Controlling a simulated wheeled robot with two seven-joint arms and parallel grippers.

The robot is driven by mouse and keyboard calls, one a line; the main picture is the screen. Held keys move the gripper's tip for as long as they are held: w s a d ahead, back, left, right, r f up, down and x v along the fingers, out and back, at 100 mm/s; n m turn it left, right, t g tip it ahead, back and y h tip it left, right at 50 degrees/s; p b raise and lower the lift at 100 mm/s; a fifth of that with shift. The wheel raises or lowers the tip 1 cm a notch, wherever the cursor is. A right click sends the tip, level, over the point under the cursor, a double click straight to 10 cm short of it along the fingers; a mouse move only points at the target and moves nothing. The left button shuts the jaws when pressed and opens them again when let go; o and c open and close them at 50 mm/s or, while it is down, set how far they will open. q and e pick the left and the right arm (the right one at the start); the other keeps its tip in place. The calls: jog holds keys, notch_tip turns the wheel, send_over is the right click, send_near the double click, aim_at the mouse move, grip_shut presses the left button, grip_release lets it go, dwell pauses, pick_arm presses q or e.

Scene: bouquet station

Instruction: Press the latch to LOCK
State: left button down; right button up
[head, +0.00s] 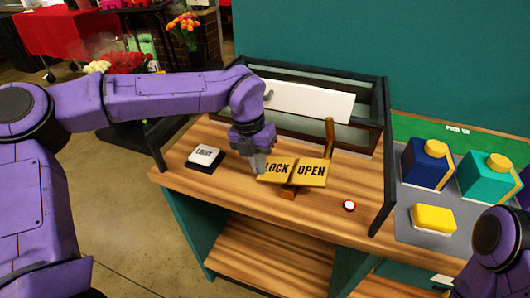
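The latch is a yellow two-plate rocker on a wooden counter, with a LOCK plate (274,170) on the left and an OPEN plate (312,172) on the right. A small wooden block (287,193) shows under its front. My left gripper (257,164) points down at the left end of the LOCK plate and hides part of its edge. Its grey fingers look together, with nothing between them. I cannot tell whether they touch the plate. My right gripper is out of view.
A dark frame (379,150) with a white panel (310,102) stands around the latch. A LIGHT switch (205,156) sits left; a white button with a red rim (349,206) sits right. Blue (424,168) and teal (485,180) containers and a yellow block (434,218) stand farther right.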

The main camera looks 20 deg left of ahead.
pick_arm(q)
jog(key=shift+s+f, duration=0.1)
jog(key=shift+f, duration=0.15)
jog(key=a+r+p, duration=0.2)
jog(key=a+r, duration=0.1)
jog(key=r, duration=1.1)
jog(key=shift+a+p, duration=0.25)
jog(key=shift+p, duration=0.15)
